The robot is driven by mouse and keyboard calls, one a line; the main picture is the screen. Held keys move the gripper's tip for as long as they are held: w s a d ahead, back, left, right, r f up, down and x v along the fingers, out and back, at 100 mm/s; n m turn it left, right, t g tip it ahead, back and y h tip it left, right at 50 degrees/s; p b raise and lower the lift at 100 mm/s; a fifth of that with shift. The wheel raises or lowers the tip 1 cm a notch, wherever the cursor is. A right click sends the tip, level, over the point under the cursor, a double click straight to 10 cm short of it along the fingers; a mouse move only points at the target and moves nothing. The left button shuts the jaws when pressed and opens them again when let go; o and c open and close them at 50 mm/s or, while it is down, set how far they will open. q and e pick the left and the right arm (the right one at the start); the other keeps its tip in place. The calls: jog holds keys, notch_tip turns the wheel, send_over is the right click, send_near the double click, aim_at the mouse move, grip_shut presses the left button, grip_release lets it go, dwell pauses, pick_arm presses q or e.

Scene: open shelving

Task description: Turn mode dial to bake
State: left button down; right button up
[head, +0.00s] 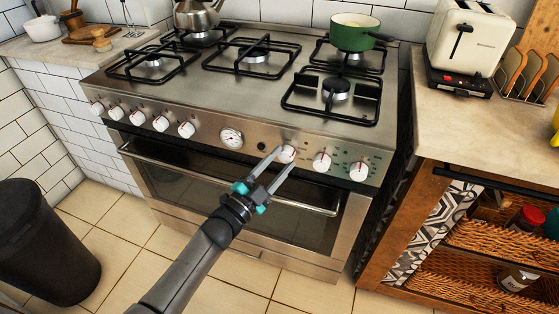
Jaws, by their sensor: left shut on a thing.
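The stove's front panel (210,125) carries a row of round white dials with red marks. My left gripper (282,155) reaches up from below with its two fingers on either side of one white dial (287,153), just right of the panel's middle. The fingers are shut on this dial. Two more dials, a middle-right one (321,162) and a far-right one (359,171), sit to its right. A round gauge (231,138) is to its left. The dial's printed labels are too small to read. My right gripper is not in view.
The oven door handle (180,168) runs below the panel, behind my left arm. A green pot (353,32) and a kettle (197,14) stand on the stove top. A wooden shelf unit (430,210) is at right and a dark bin (42,245) at left. Tiled floor is clear between.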

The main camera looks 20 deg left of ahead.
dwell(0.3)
pick_arm(q)
jog(key=shift+c, duration=1.8)
grip_release()
jog(key=shift+s, duration=0.1)
jog(key=shift+s+a+f, duration=0.1)
jog(key=shift+s, duration=0.15)
jog(key=p+v, duration=0.2)
jog(key=v, duration=1.2)
jog(key=shift+s+p, duration=0.25)
jog(key=shift+p, duration=0.1)
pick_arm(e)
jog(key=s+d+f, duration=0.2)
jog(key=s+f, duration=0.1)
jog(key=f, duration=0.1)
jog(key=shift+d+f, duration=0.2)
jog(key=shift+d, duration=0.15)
